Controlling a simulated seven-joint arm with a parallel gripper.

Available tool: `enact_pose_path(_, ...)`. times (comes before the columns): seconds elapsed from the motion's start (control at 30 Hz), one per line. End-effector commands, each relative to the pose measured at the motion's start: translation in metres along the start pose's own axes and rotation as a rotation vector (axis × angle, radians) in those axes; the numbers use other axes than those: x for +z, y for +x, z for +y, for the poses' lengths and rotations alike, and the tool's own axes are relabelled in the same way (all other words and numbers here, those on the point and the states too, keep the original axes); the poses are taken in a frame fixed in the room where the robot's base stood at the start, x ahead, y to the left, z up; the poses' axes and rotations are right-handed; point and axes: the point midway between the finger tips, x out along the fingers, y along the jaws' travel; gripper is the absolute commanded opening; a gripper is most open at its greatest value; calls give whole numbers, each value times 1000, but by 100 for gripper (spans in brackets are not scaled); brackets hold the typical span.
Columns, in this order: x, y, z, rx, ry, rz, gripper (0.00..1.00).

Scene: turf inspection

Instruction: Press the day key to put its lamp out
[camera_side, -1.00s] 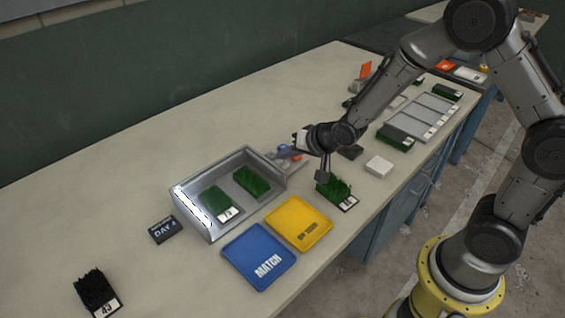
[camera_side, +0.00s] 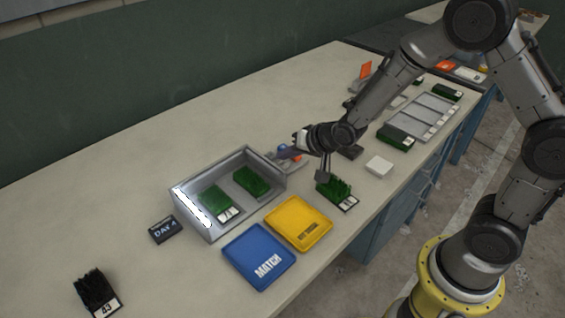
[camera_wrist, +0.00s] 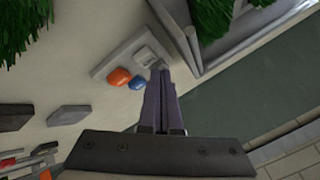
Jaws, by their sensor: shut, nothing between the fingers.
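In the side view, my gripper (camera_side: 280,155) is shut and empty, its dark fingers at a small key panel beside the grey open tray. In the wrist view, the shut fingertips (camera_wrist: 159,70) lie at the lower right edge of a pale key (camera_wrist: 145,57); I cannot tell whether they touch it. An orange key (camera_wrist: 118,77) and a blue key (camera_wrist: 137,82) lie just left of the fingers. No label shows on the keys, so I cannot tell which is the day key. A dark sign (camera_side: 165,229) reads DAY 4. A white strip (camera_side: 192,207) glows along the tray's left side.
The grey tray (camera_side: 212,235) holds two green turf blocks. Blue (camera_side: 258,257) and yellow (camera_side: 298,222) pads lie in front of it. Another turf block (camera_side: 337,192) stands under my wrist. A dark bristly block (camera_side: 96,293) is at the front left. The table's back left is clear.

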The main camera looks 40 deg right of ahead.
Motion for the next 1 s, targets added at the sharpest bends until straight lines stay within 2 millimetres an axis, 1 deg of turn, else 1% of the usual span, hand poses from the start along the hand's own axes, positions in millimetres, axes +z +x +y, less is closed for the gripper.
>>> enact_pose_path(0.37,0,0,0,0,0,0,0)
enact_pose_path(0.63,4,6,5,1,0,-1,0)
enact_pose_path(1.0,5,7,5,0,0,0,0)
